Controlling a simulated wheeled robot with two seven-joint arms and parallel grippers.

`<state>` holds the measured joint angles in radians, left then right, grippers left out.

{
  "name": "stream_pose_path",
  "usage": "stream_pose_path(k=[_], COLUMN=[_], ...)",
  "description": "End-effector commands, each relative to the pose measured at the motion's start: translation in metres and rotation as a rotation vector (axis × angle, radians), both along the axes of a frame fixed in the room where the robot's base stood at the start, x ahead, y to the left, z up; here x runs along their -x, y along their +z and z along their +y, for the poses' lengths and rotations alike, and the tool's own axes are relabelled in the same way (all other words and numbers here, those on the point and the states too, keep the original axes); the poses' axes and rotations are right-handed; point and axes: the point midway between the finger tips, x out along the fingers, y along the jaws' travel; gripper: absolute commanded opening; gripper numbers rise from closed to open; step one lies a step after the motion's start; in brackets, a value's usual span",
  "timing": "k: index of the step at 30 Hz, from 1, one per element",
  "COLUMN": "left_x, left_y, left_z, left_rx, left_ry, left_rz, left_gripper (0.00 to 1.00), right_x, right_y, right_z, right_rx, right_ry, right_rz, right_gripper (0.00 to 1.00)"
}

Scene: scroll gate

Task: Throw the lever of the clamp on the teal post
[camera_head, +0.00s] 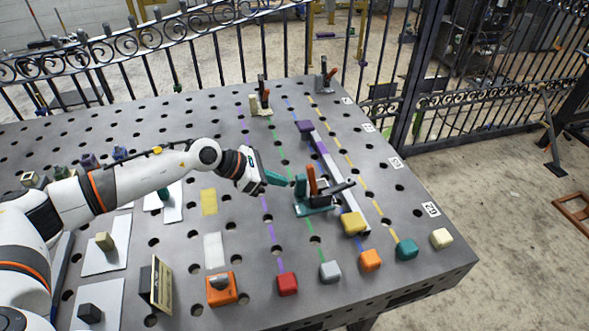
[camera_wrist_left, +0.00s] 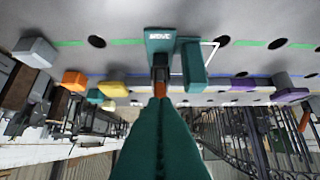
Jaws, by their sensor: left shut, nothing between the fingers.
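The clamp has a teal base (camera_head: 318,210) and stands on the perforated table. A teal post (camera_head: 300,184) rises at its left side, beside an upright orange lever (camera_head: 312,178). A dark arm of the clamp points right. My left gripper (camera_head: 288,181) is shut and empty, its teal fingers just left of the post. In the left wrist view, the shut fingers (camera_wrist_left: 160,104) point at the clamp base (camera_wrist_left: 159,40), with the post (camera_wrist_left: 194,64) to the right. The fingertips overlap the lever there, so I cannot tell whether they touch it. My right gripper is not in view.
A cream-based clamp (camera_head: 261,106) and a grey-based clamp (camera_head: 325,84) stand farther back. A long pale bar with a purple block (camera_head: 305,126) and a yellow block (camera_head: 353,222) lies right of the teal clamp. Several coloured blocks line the front, including a red one (camera_head: 287,284).

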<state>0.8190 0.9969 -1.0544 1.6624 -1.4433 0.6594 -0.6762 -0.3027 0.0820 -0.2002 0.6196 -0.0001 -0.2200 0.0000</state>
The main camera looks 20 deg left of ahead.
Motion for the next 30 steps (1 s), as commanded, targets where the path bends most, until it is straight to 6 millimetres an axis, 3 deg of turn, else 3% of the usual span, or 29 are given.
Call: stream_pose_path(k=[3, 9, 23, 30], left_x=[-0.011, -0.022, -0.025, -0.031], left_y=[0.004, 0.004, 0.003, 0.015], left_z=[-0.018, -0.034, -0.037, -0.047], left_rx=[0.001, 0.000, -0.002, -0.075], left_ry=[-0.003, -0.001, -0.001, -0.004], left_rz=[-0.002, -0.001, 0.002, 0.052], left_gripper=[0.00, 0.00, 0.00, 0.00], right_x=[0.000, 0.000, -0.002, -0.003], right_y=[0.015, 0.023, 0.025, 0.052], right_z=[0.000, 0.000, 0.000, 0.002], right_rx=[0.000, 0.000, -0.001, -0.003], right_ry=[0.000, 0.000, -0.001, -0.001], right_rz=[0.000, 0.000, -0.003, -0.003], right_gripper=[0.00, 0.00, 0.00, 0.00])
